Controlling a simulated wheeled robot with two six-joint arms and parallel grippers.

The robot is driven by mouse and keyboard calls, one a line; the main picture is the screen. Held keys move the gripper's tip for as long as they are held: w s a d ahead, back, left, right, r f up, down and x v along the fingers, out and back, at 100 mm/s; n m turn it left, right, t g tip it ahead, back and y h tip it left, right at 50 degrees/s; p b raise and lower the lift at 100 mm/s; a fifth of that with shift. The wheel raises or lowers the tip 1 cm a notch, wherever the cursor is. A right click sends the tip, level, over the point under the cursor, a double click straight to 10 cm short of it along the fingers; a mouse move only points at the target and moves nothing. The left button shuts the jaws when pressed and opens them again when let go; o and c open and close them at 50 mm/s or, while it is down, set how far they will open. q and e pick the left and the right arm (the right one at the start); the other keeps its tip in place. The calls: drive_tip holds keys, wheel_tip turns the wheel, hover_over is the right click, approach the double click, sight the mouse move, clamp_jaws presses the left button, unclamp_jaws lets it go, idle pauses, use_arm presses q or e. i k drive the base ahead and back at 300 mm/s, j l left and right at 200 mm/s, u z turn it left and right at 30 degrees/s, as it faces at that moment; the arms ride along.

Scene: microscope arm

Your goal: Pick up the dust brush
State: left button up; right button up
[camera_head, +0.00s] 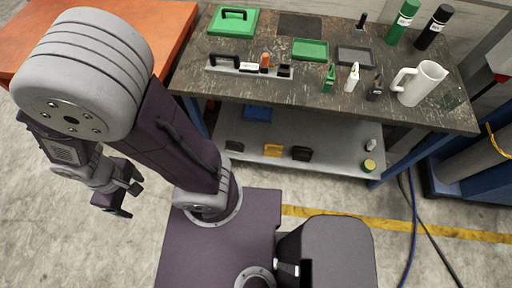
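I cannot clearly make out a dust brush. A long grey holder (240,70) lies on the left part of the workbench top, with a black handle-like piece (224,61) and a small orange-topped item (266,60); whether one of these is the brush is too small to tell. My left gripper (121,196) hangs at the left over the floor, well short of the workbench. Its dark fingers look apart and nothing shows between them. My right gripper is not in view.
The dark workbench (300,93) carries a green case (234,20), a green tray (310,49), a grey tray (356,55), several small bottles, a white pitcher (420,84) and two tall canisters. A lower shelf (315,136) holds small items. An orange table (172,22) stands left.

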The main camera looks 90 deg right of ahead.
sight(237, 147)
drive_tip(key=z, duration=2.65)
drive_tip(key=u, duration=4.4)
drive_tip(key=z, duration=4.4)
drive_tip(key=i+j, duration=0.55)
drive_tip(key=i+u, duration=0.05)
